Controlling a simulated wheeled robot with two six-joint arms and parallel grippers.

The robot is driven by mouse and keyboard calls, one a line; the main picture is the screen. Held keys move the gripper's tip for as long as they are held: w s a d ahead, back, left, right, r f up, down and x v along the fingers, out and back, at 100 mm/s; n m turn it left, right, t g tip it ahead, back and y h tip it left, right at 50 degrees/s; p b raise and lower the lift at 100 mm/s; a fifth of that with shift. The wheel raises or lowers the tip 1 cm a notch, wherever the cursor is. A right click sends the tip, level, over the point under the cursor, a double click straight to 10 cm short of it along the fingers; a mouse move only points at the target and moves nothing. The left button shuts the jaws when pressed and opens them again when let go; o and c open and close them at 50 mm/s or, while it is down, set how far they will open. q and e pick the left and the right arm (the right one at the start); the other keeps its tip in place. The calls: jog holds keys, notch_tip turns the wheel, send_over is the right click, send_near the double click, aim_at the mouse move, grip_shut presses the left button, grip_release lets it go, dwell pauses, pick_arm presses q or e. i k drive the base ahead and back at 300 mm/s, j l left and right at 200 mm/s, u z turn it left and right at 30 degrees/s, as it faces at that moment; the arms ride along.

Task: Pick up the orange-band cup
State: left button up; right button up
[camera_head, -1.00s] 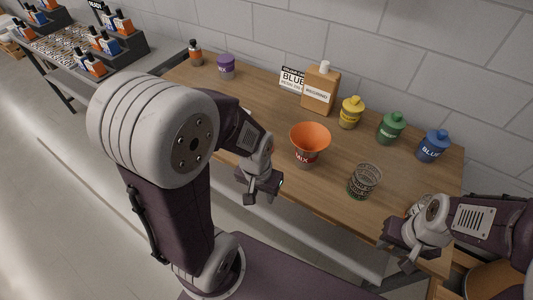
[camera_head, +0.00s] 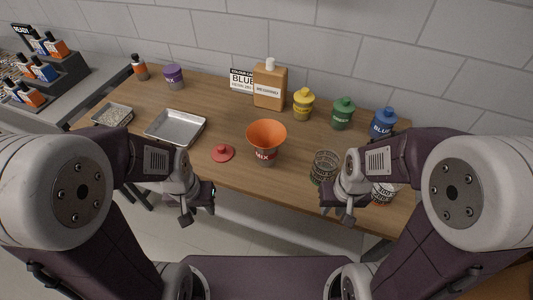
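A small pale cup (camera_head: 384,193) with dark and reddish-orange markings stands at the right front of the wooden table; it looks like the orange-band cup, but my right arm hides part of it. My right gripper (camera_head: 337,213) hangs just off the table's front edge, left of this cup and apart from it. It looks open and empty. My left gripper (camera_head: 200,206) is also in front of the table edge, far left of the cup, and looks open and empty. A clear cup with a greenish band (camera_head: 324,167) stands behind my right gripper.
An orange funnel (camera_head: 266,135) sits in the MIX container at mid-table. A red lid (camera_head: 223,153) and metal tray (camera_head: 175,128) lie to its left. Yellow (camera_head: 303,104), green (camera_head: 343,113) and blue (camera_head: 382,124) drums line the back right. The front middle strip is clear.

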aim_at(382, 194)
jog(key=z, duration=1.5)
jog(key=l+u, duration=0.4)
jog(key=l, duration=0.2)
jog(key=l+u, duration=0.45)
jog(key=l, duration=0.15)
